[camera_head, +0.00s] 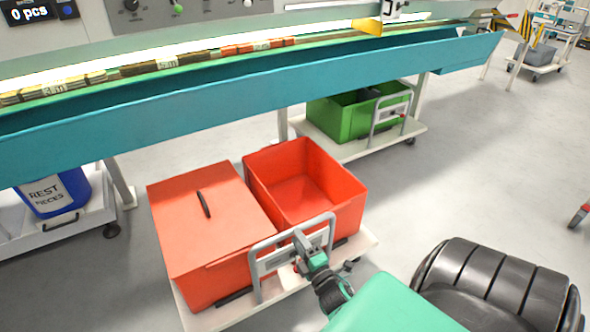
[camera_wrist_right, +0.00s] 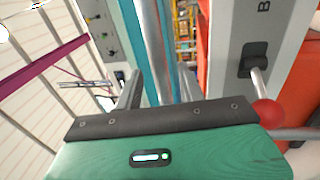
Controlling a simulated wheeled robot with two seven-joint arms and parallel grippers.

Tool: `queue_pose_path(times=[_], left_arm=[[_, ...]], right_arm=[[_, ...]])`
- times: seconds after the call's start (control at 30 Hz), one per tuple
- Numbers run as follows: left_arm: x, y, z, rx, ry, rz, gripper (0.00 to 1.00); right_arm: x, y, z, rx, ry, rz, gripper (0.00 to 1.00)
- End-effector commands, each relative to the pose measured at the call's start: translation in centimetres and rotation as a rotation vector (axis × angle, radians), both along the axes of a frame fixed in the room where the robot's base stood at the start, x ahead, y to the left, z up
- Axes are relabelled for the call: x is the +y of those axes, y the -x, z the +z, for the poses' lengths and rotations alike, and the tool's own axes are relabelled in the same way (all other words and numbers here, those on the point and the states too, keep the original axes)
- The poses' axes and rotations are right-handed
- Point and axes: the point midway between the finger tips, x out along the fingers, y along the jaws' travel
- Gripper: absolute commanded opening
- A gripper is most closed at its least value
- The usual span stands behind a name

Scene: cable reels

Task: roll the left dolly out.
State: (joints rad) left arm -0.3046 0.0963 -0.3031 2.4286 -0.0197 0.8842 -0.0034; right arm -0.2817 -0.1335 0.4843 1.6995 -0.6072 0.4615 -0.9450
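Three dollies show in the head view, and which one is the left dolly is not marked. A white dolly (camera_head: 66,232) at the far left carries a blue bin (camera_head: 62,198) lettered REST PIECES. A middle dolly (camera_head: 205,318) carries a lidded orange-red box (camera_head: 190,262) and an open, empty one (camera_head: 315,190). Its grey handle frame (camera_head: 262,262) faces me. My right gripper (camera_head: 303,254) is at this handle. In the right wrist view a silver bar (camera_wrist_right: 152,45) runs between the dark fingers (camera_wrist_right: 158,92); whether they clamp it is unclear. My left gripper is out of view.
A teal conveyor trough (camera_head: 250,98) runs above the dollies. A third dolly (camera_head: 350,148) with a green bin (camera_head: 335,117) stands behind, to the right. A black ribbed object (camera_head: 495,285) fills the lower right. Open floor (camera_head: 480,170) lies to the right.

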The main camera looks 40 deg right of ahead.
Motion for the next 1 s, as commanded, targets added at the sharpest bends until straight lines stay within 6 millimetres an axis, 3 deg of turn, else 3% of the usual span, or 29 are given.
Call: queue_pose_path(times=[0.1,0.3,1.0], left_arm=[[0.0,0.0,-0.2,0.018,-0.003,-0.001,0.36],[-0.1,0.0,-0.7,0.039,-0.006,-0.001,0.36],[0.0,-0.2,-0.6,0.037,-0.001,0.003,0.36]], right_arm=[[0.5,2.1,-0.3,0.004,-0.001,-0.002,0.39],[1.0,4.2,-0.8,0.001,-0.001,-0.001,0.39],[1.3,4.3,-0.4,-0.015,-0.008,0.009,0.39]])
